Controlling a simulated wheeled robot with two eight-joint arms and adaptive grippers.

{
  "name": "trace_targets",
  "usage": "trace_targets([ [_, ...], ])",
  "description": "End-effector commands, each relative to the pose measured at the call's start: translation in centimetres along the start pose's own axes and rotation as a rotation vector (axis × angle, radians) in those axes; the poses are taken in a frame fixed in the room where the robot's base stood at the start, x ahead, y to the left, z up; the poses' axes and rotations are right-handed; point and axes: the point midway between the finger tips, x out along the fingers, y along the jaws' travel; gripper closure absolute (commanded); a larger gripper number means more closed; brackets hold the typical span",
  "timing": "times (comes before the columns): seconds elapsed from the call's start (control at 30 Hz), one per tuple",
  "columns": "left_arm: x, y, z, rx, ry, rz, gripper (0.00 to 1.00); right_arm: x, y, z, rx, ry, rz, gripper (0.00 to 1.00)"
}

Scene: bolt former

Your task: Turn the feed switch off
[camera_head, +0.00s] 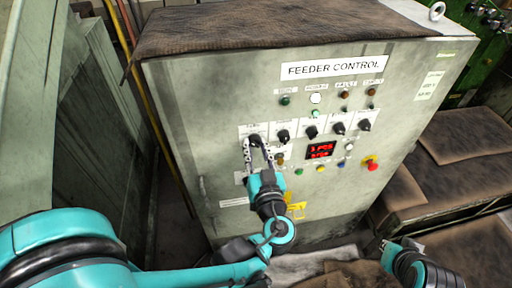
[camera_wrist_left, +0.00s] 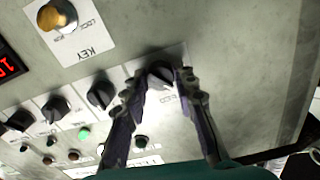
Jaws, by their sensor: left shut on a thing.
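The feeder control panel (camera_head: 215,150) is a grey-green cabinet front with a row of black rotary switches on white plates. My left gripper (camera_head: 261,144) is at the leftmost switch (camera_head: 254,139) of the row. In the left wrist view, upside down, my left gripper (camera_wrist_left: 162,84) has its fingers on both sides of this black knob (camera_wrist_left: 160,72) and is shut on it.
A brass key switch (camera_wrist_left: 58,16) sits close to the held knob. A red display (camera_head: 320,150), coloured buttons and a red emergency stop (camera_head: 370,163) are further right. A brown cloth (camera_head: 260,25) covers the cabinet top. Brown-covered benches (camera_head: 465,135) stand at the right.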

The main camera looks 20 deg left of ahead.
Motion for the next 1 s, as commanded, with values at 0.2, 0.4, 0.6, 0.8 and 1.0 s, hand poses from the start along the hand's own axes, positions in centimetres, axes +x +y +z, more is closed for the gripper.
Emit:
trace_targets([
  [0.2,0.0,-0.04,0.02,0.17,0.0,0.0,1.0,0.07,0.0,0.05,0.0,0.0,0.0,1.0],
  [0.4,0.0,-0.06,0.01,0.341,0.0,0.0,1.0,0.1,0.0,0.07,0.0,0.0,0.0,1.0],
  [0.6,0.01,-0.07,0.0,0.487,0.0,0.0,1.0,0.13,0.0,0.09,0.0,0.0,0.0,1.0],
  [0.8,0.01,-0.08,-0.02,0.591,0.0,0.0,1.0,0.14,0.0,0.1,0.0,0.0,0.0,1.0],
  [1.0,0.01,-0.08,-0.02,0.647,0.0,0.0,1.0,0.15,0.0,0.11,0.0,0.0,0.0,1.0],
])
